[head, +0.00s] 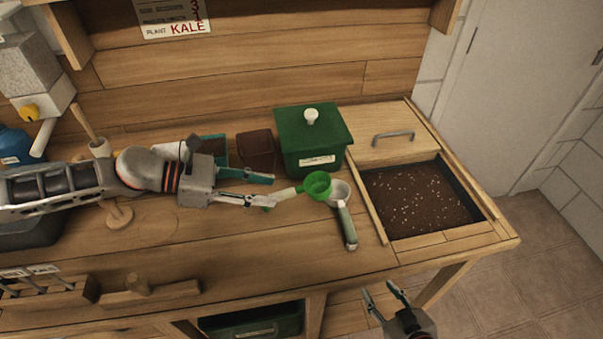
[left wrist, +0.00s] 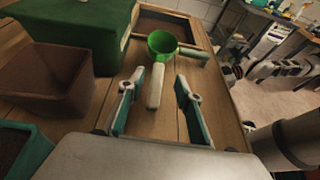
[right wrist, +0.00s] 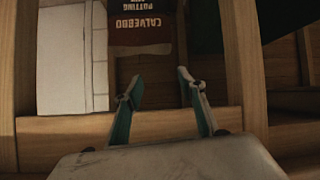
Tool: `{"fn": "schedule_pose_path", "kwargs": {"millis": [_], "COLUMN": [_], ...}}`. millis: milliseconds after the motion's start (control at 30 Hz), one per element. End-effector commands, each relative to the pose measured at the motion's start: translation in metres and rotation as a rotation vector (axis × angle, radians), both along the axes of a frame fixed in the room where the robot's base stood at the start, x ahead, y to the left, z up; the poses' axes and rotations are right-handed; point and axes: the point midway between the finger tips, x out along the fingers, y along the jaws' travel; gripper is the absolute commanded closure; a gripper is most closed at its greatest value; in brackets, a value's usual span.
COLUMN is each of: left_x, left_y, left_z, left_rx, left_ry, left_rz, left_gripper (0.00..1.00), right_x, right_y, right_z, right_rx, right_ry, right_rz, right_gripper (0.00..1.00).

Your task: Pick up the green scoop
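The green scoop (head: 318,184) lies on the wooden bench, its bright green bowl to the right and its pale handle pointing left toward my left gripper (head: 270,192). In the left wrist view the scoop's green bowl (left wrist: 162,43) is beyond the fingertips. Its pale handle reaches back into the gap between the fingers of my left gripper (left wrist: 159,74). The left fingers are spread, with visible room on both sides of the handle. My right gripper (head: 386,292) is open and empty in front of the bench, low down; its spread fingers also show in the right wrist view (right wrist: 157,77).
A metal scoop (head: 347,222) with a grey-green handle lies right beside the green scoop. Behind stand a green lidded box (head: 314,145) and a brown pot (head: 256,150). A soil bin (head: 457,233) is at right.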

Motion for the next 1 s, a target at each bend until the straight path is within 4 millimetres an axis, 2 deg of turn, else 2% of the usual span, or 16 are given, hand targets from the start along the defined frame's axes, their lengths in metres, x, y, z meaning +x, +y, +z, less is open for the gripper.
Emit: {"fn": "schedule_pose_path", "kwargs": {"millis": [133,367,700,1000], "left_x": [0.001,0.004,0.010,0.011], "left_y": [-0.005,-0.026,-0.064,-0.069], "left_z": [-0.002,-0.011,-0.032,-0.036], "left_rx": [0.001,0.000,0.000,0.001], "left_ry": [-0.001,-0.002,0.000,0.000], "left_rz": [-0.002,-0.001,0.000,0.001], "left_gripper": [0.65,0.65,0.65,0.65], "right_x": [-0.008,-0.018,-0.012,-0.010], "right_y": [-0.001,-0.001,0.000,0.000], "right_z": [-0.004,-0.009,0.003,0.007], "right_rx": [-0.003,-0.004,-0.003,-0.001], "right_ry": [0.014,0.037,0.027,0.019], "right_rz": [0.001,0.002,0.000,0.000], "right_gripper": [0.60,0.60,0.60,0.60]}}
